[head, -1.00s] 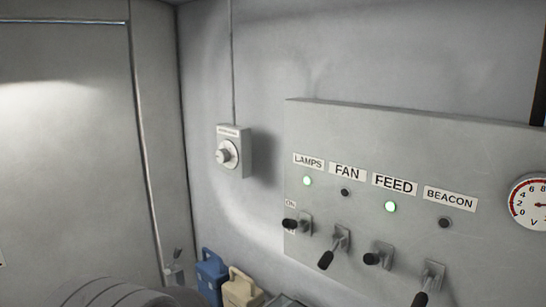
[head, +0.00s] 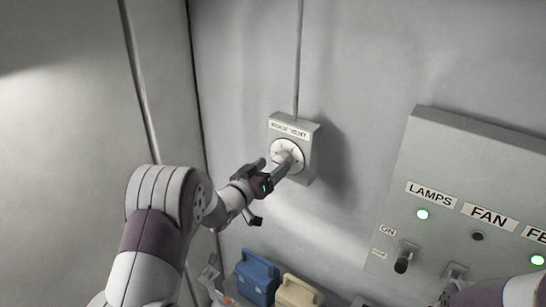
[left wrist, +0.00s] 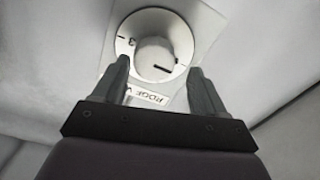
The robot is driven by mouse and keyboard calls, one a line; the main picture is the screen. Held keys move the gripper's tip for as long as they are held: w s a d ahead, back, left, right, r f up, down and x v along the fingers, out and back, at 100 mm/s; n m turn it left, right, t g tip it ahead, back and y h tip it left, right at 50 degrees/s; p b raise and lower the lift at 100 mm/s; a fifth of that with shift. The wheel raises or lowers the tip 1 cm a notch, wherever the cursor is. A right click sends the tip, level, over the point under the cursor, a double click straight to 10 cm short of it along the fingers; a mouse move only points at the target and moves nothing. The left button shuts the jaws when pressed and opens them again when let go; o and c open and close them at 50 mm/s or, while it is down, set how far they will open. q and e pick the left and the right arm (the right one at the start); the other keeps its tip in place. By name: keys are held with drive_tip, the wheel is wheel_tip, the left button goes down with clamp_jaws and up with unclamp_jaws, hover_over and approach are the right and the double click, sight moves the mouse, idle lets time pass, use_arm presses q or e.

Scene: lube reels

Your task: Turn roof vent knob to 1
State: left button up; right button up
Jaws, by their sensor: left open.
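The roof vent knob (head: 284,158) sits on a round white dial on a small grey wall box (head: 304,170), under a "ROOF VENT" label (head: 290,130). In the left wrist view the round knob (left wrist: 155,58) has a dark pointer mark, and the label is upside down. A "3" shows on the dial's left side; I cannot tell the set number. My left gripper (head: 277,166) is open at the dial. Its fingers (left wrist: 160,78) straddle the dial's near edge in the wrist view; I cannot tell whether they touch the knob. My right gripper is not in view.
A grey switch panel (head: 453,150) with LAMPS and FAN labels and levers stands to the right. A conduit (head: 298,60) runs up from the vent box. A blue container (head: 257,277) and a beige one (head: 298,292) stand below. My right arm shows at the lower right corner.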

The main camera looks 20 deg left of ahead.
sight(278, 164)
use_arm(q)
drive_tip(key=shift+w+d+r, duration=0.2)
drive_tip(key=shift+w+d, duration=0.1)
drive_tip(key=shift+d, duration=0.25)
drive_tip(key=shift+w+d+r, duration=0.15)
drive_tip(key=shift+w+d, duration=0.1)
drive_tip(key=shift+d, duration=0.25)
drive_tip(key=shift+w+f, duration=0.3)
drive_tip(key=shift+w, duration=0.2)
drive_tip(key=shift+w+f, duration=0.25)
drive_tip(key=shift+w, duration=0.2)
drive_tip(key=shift+a, duration=0.25)
drive_tip(key=shift+c, duration=0.3)
drive_tip(key=shift+s+a+r, duration=0.1)
drive_tip(key=shift+s+a, duration=0.05)
drive_tip(key=shift+s, duration=0.1)
drive_tip(key=c, duration=0.6)
drive_tip(key=shift+s+r, duration=0.15)
drive_tip(key=shift+s, duration=0.1)
drive_tip(key=c, duration=0.4)
drive_tip(key=shift+d, duration=0.25)
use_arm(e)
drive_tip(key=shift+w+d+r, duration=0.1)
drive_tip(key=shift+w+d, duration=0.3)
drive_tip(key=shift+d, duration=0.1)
use_arm(q)
drive_tip(key=shift+a, duration=0.1)
